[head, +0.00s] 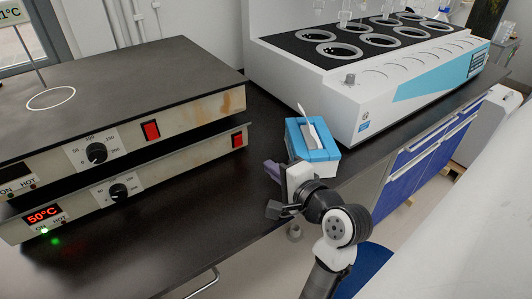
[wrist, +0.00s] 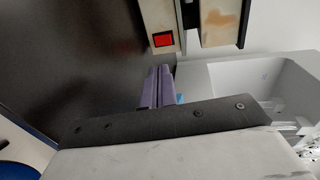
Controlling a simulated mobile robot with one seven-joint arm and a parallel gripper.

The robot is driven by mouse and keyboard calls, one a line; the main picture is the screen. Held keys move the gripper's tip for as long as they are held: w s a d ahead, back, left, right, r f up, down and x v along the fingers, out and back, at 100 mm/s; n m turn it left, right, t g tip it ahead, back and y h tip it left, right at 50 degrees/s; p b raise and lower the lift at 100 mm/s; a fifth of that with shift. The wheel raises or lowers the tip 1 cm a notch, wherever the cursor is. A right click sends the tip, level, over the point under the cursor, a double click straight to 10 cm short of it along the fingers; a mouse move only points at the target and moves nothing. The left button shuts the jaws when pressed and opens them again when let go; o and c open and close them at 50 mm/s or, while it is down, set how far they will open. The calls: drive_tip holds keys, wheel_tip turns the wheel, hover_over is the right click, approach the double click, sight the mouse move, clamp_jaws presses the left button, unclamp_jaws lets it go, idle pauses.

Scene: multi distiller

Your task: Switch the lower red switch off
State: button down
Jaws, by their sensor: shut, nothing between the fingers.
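Two heating plates are stacked at the left in the head view. The lower plate (head: 180,165) has a lower red switch (head: 238,140) near the right end of its front panel. The upper plate has its own red switch (head: 151,130). The lower display (head: 44,214) reads 50°C and a green light glows below it. My gripper (head: 271,168) has purple fingers, closed and empty, to the right of and below the lower switch, apart from it. In the wrist view, the fingers (wrist: 157,88) point toward the lower red switch (wrist: 163,39), with a gap between.
A blue box (head: 313,148) with a white tissue stands just behind my gripper. A large white distiller (head: 370,90) with several ringed wells stands at the back right. The dark bench top (head: 180,230) in front of the plates is clear. Blue drawers (head: 415,165) lie below its right edge.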

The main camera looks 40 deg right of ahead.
sight(238, 137)
drive_tip(key=w, duration=0.8)
drive_tip(key=w+f+p, duration=0.1)
drive_tip(key=w, duration=0.3)
drive_tip(key=shift+d, duration=0.35)
drive_tip(key=r+p, duration=0.1)
drive_tip(key=p, duration=0.1)
drive_tip(key=shift+w+g+p, duration=0.3)
drive_tip(key=shift+p, duration=0.1)
drive_tip(key=shift+f+b, duration=0.35)
drive_tip(key=shift+f, duration=0.1)
drive_tip(key=shift+s, duration=0.1)
